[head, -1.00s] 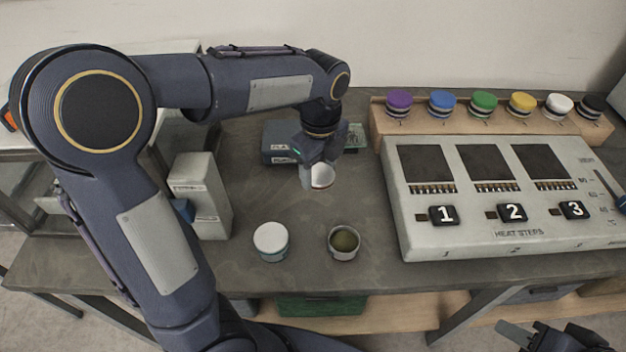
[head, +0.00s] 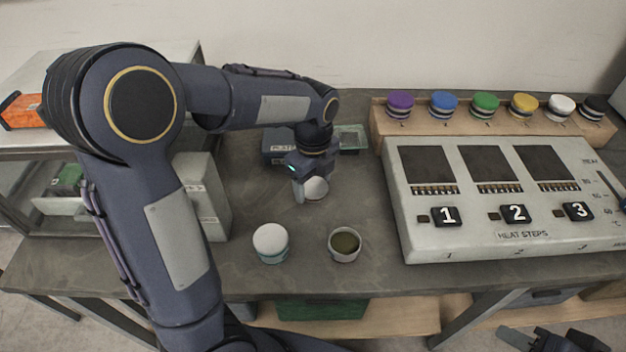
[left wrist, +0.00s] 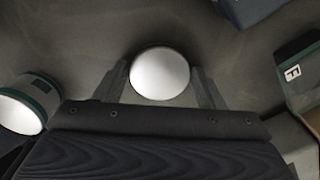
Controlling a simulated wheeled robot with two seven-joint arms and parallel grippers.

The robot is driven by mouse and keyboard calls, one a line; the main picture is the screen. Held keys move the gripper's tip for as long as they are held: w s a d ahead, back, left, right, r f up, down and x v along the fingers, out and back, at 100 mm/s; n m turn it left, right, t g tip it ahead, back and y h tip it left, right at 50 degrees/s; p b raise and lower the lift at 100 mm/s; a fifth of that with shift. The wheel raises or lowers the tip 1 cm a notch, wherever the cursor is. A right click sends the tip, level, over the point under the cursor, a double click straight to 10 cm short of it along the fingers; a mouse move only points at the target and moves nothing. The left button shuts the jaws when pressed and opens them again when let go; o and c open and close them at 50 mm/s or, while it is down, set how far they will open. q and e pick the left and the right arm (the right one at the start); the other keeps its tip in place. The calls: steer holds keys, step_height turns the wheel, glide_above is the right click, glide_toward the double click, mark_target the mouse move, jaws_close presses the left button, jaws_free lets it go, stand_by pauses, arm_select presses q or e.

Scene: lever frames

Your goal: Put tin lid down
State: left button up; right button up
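The white round tin lid (head: 315,188) is between the fingers of my left gripper (head: 312,192), above the bench's middle. In the left wrist view the lid (left wrist: 160,73) fills the gap, with a finger against each side. I cannot tell whether the lid touches the bench. An open tin (head: 344,258) with dark greenish contents stands nearer the front edge. A tin with a white top (head: 271,242) stands to its left. My right gripper (head: 535,341) is partly in view at the bottom right, away from the bench; its opening is unclear.
The heat-steps panel (head: 470,244) fills the bench's right side, with a wooden rack (head: 376,124) of coloured-lidded jars behind it. A grey box (head: 204,195) stands left. Dark boxes (head: 278,145) lie behind the gripper. Bare bench lies around the lid.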

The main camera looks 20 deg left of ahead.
mark_target(313, 186)
arm_select(q)
steer(key=shift+o, duration=1.1)
steer(key=shift+r, duration=0.25)
step_height(313, 186, up, 12)
steer(key=p, duration=0.2)
steer(key=shift+f, duration=0.1)
